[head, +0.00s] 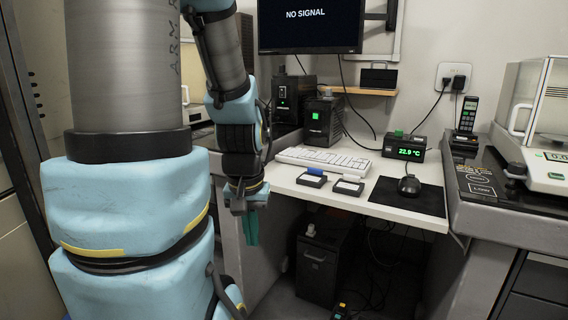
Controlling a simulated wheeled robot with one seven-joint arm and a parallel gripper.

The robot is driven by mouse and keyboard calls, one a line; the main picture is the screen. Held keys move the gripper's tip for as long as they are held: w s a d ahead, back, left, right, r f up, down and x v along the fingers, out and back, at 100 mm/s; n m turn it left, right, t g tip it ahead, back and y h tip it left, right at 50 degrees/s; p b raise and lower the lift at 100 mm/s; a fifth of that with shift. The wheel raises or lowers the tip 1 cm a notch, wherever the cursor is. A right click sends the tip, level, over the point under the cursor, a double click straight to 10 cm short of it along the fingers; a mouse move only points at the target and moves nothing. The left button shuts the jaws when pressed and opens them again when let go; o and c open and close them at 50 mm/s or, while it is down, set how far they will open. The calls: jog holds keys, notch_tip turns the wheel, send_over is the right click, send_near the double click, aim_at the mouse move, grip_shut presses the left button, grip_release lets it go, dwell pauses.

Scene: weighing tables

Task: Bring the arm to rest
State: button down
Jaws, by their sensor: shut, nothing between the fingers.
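My arm, with light blue covers and grey links, fills the left of the head view and folds down from the top. My gripper (250,230) hangs at its end, pointing down, beside the left front edge of the white desk (400,214). Its teal fingers are together with nothing between them. The gripper looks apart from the desk, though the exact gap is hard to judge.
A keyboard (322,160), two small stamp-pad-like boxes (348,186), a mouse (409,185) and a clock display (404,149) are on the desk. A balance (545,170) stands on the right counter. A dark cabinet (318,268) is under the desk.

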notch_tip(320, 180, up, 21)
jog(key=p, duration=1.9)
jog(key=shift+r, duration=0.15)
